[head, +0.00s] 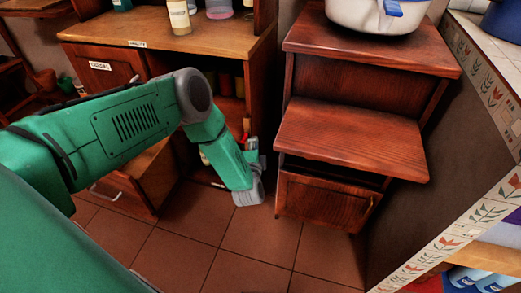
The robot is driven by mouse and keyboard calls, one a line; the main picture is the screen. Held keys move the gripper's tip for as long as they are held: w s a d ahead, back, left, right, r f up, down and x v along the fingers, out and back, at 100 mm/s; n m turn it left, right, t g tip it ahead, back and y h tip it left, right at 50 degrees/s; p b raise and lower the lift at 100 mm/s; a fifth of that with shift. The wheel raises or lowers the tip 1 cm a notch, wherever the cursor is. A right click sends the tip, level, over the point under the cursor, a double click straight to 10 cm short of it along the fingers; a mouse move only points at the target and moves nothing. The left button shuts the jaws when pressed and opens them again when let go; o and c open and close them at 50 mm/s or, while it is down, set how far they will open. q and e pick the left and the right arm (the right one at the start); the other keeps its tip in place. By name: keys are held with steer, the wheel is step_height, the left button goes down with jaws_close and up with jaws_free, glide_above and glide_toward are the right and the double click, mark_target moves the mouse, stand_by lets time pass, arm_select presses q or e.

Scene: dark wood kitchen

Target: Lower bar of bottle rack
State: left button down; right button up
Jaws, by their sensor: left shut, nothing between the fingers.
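My left arm comes in from the left, bends down and ends beside the gap between two wooden cabinets. My left gripper (251,145) is small and partly hidden behind its own wrist; it is shut and empty. It is in front of the left cabinet's open shelf and near the left side of the right cabinet. Bottles (226,83) stand in that dark open shelf, partly covered by my arm. I cannot clearly make out a rack bar; any bar there is hidden or too dark. My right gripper is out of view.
The right wooden cabinet (352,138) has a protruding shelf and a lower drawer front (322,200). A white pot (375,14) stands on top. The left cabinet (185,40) has a lower drawer or door standing out (135,185). Tiled floor (262,235) is clear in front.

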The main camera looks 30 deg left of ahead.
arm_select(q)
steer(key=shift+s+a+f, duration=0.15)
steer(key=shift+a+f, duration=0.1)
steer(key=shift+a, duration=0.6)
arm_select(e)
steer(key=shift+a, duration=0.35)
arm_select(q)
steer(key=shift+r, duration=0.1)
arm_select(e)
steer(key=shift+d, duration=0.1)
